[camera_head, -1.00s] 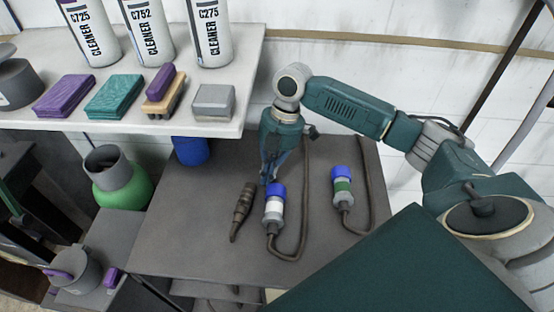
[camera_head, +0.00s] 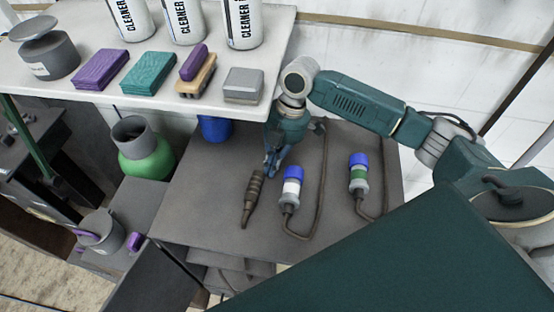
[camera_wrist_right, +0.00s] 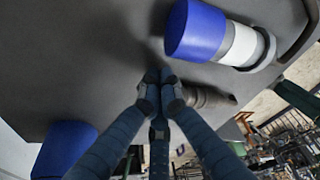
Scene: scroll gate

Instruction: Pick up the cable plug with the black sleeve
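The cable plug with the black sleeve (camera_head: 252,200) lies on the dark grey table, dark all over with a ribbed body. In the right wrist view part of a dark plug (camera_wrist_right: 208,97) shows just beyond the fingers. My right gripper (camera_head: 271,170) is just right of its upper end in the head view. In the wrist view my right gripper's blue fingertips (camera_wrist_right: 160,77) are together, with nothing visible between them. A plug with a white sleeve and blue end (camera_head: 291,188) lies close to the right. A plug with a green sleeve (camera_head: 358,175) lies further right. My left gripper is not seen.
A white shelf (camera_head: 150,101) overhangs the table's back left, with cleaner bottles (camera_head: 184,18), sponges (camera_head: 148,73) and a brush (camera_head: 196,75). A blue container (camera_head: 214,128) stands beneath it. A green canister (camera_head: 147,160) stands left. The table's front left (camera_head: 200,215) is clear.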

